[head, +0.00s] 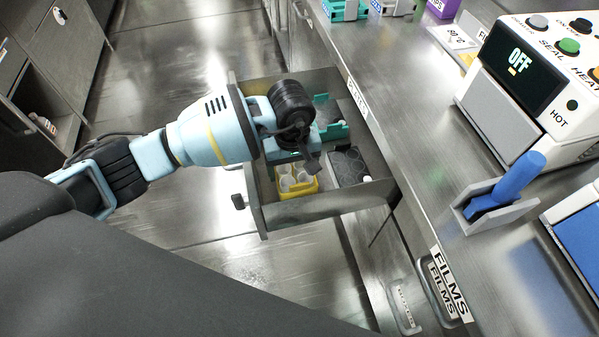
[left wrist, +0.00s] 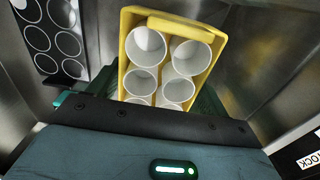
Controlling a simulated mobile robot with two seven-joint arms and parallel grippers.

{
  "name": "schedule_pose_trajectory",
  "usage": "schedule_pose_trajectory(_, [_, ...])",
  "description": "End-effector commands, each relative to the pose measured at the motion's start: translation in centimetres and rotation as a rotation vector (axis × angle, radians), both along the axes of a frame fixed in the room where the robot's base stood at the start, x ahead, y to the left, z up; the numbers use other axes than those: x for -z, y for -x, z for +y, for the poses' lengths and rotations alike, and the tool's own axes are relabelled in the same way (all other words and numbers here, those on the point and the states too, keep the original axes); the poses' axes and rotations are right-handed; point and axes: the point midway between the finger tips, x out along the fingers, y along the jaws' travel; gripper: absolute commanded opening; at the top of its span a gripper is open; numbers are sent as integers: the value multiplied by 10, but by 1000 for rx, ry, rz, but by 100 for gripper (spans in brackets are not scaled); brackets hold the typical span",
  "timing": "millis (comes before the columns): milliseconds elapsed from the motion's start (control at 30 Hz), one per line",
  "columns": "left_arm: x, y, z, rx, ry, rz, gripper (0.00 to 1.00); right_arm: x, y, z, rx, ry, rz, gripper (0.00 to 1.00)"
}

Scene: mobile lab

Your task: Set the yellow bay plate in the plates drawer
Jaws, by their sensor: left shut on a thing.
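The yellow bay plate (head: 299,190) has white round wells and is inside the open drawer (head: 318,211), at its front left part in the head view. My left gripper (head: 308,165) reaches in over the drawer from the left and is shut on the plate. The plate also fills the middle of the left wrist view (left wrist: 156,76), just beyond the gripper body. The gripper covers part of the plate, and the fingertip contact is hidden. I cannot tell whether the plate rests on the drawer floor. My right gripper is not in view.
A dark plate with round wells (head: 349,167) lies beside the yellow plate in the drawer, and teal pieces (head: 333,130) lie further back. Drawer walls stand close around the gripper. The counter (head: 420,150) above holds a sealing machine (head: 535,85) and a blue-handled tool (head: 507,190).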

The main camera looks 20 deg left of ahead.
Motion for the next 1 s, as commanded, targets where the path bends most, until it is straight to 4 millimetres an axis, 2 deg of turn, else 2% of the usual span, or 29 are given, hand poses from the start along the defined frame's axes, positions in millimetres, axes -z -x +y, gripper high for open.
schedule_pose_trajectory(100, [13,0,0,1,1,2,53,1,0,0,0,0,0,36])
schedule_pose_trajectory(367, [19,0,0,1,1,-1,53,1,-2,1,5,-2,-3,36])
schedule_pose_trajectory(667, [54,1,0,1,0,2,53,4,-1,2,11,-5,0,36])
schedule_pose_trajectory(1000, [56,0,0,2,1,-1,53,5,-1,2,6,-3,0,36])
